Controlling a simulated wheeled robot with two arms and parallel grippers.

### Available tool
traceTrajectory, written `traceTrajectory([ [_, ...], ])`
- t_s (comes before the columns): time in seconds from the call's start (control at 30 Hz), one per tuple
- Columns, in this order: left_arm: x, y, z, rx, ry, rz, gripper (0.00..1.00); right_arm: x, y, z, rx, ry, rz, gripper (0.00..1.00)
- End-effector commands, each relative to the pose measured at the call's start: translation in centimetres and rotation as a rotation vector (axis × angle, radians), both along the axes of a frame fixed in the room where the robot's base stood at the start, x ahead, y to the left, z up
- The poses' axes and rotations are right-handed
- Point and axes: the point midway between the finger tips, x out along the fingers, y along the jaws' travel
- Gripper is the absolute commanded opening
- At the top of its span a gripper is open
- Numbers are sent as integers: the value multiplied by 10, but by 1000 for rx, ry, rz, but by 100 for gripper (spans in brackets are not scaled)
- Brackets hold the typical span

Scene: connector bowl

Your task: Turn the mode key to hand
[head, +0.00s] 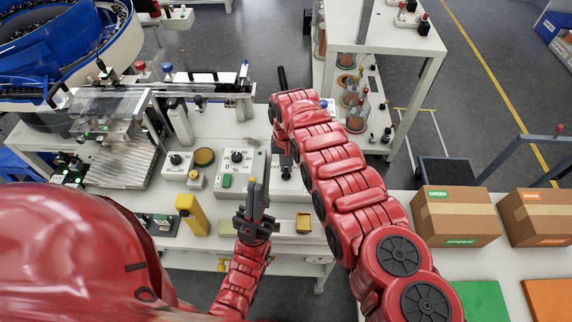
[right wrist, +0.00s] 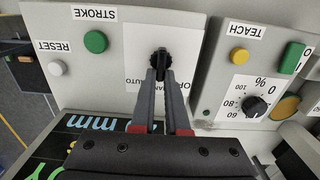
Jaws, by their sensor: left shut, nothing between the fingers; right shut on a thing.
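The mode key (right wrist: 160,57) is a small black key on a white label plate (right wrist: 135,50) in the right wrist view. AUTO is readable on the plate, and other lettering is partly covered by my fingers. My right gripper (right wrist: 161,74) is shut on the key. In the head view my right gripper (head: 285,163) is low over the right side of the console, and the arm hides most of the key's area. My left gripper (head: 257,190) is shut and empty, pointing up in front of the console, apart from the key.
Beside the key are a green STROKE button (right wrist: 95,42), a white RESET button (right wrist: 57,68), a yellow TEACH button (right wrist: 239,55) and a percent dial (right wrist: 256,106). A yellow block (head: 193,213) stands at the left. Cardboard boxes (head: 455,215) stand at the right.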

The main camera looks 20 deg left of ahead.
Motion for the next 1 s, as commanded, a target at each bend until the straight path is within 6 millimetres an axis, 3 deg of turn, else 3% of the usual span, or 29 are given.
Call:
traceTrajectory([
  [0.3, 0, 0, 0, 0, 0, 0, 0, 1, 0, 1, 2, -4, -2, 0],
  [0.33, 0, 0, 0, 0, 0, 0, 0, 1, 0, 1, 2, -4, -1, 14],
  [0.5, 0, 0, 0, 0, 0, 0, 0, 1, 0, 1, 2, -3, -1, 42],
  [0.83, 0, 0, 0, 0, 0, 0, 0, 1, 0, 2, 1, -1, 0, 42],
  [1.0, 0, 0, 0, 0, 0, 0, 0, 1, 1, 12, 3, -1, 1, 42],
])
